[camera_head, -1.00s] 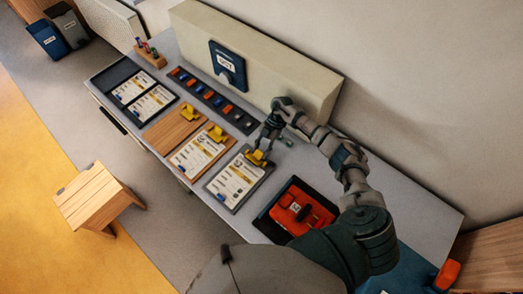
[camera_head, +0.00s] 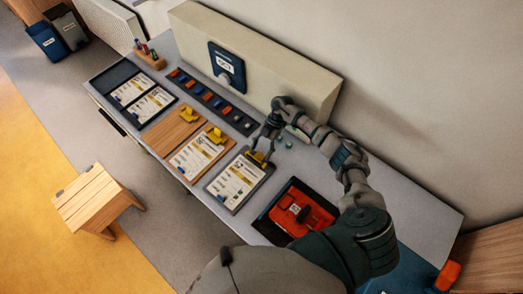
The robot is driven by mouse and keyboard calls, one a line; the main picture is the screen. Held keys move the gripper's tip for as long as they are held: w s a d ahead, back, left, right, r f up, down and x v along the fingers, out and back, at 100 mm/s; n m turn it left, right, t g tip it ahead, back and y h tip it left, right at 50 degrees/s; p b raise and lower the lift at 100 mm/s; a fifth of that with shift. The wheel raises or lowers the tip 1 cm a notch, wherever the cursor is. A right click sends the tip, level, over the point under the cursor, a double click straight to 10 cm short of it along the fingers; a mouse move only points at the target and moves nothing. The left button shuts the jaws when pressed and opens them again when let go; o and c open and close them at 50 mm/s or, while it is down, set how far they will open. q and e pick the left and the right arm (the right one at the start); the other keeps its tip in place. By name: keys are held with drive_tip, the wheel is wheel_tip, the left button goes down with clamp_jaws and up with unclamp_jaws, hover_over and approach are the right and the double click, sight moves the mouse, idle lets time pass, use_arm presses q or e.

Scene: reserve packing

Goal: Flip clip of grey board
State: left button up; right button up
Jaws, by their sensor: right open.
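The grey board (camera_head: 216,196) lies on the table with a printed sheet on it. Its yellow clip (camera_head: 259,158) sits at the board's upper right end. My right gripper (camera_head: 261,151) is at the clip, with its fingers open close around or just above it. I cannot tell whether the fingers touch the clip, and they partly hide it. My left gripper is not in view.
Two wooden boards with yellow clips (camera_head: 216,134) lie left of the grey board. A red case (camera_head: 298,212) in a dark tray lies to its right. A dark strip of coloured pieces (camera_head: 207,96) and a beige raised block (camera_head: 290,80) stand behind. A wooden stool (camera_head: 92,200) stands in front.

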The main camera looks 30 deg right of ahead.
wheel_tip(320, 180, up, 9)
idle(0.3)
drive_tip(key=shift+d, duration=0.1)
idle(0.4)
